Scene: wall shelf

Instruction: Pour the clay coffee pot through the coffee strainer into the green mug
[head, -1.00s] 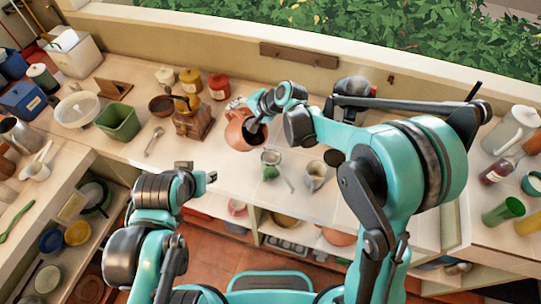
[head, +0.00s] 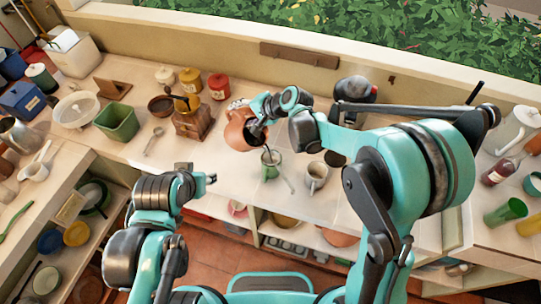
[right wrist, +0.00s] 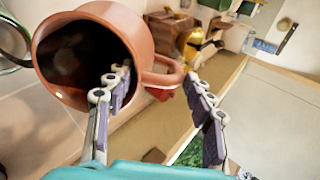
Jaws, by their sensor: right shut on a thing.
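The clay coffee pot (head: 238,132) is held up over the counter, tilted with its mouth toward the green mug. In the right wrist view the pot (right wrist: 143,40) has dark liquid inside. My right gripper (head: 258,122) is shut on the pot's handle; its fingers (right wrist: 160,100) straddle the handle in the wrist view. The green mug (head: 269,172) stands upright on the counter, just below and right of the pot. The coffee strainer (head: 273,157) sits at its top, handle toward lower right. A small dark streak shows between pot and strainer. My left gripper (head: 199,173) is open and empty, left of the mug.
A wooden coffee grinder (head: 192,122), red jar (head: 219,86) and green bin (head: 118,122) stand to the left. A spoon (head: 154,140) lies on the counter.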

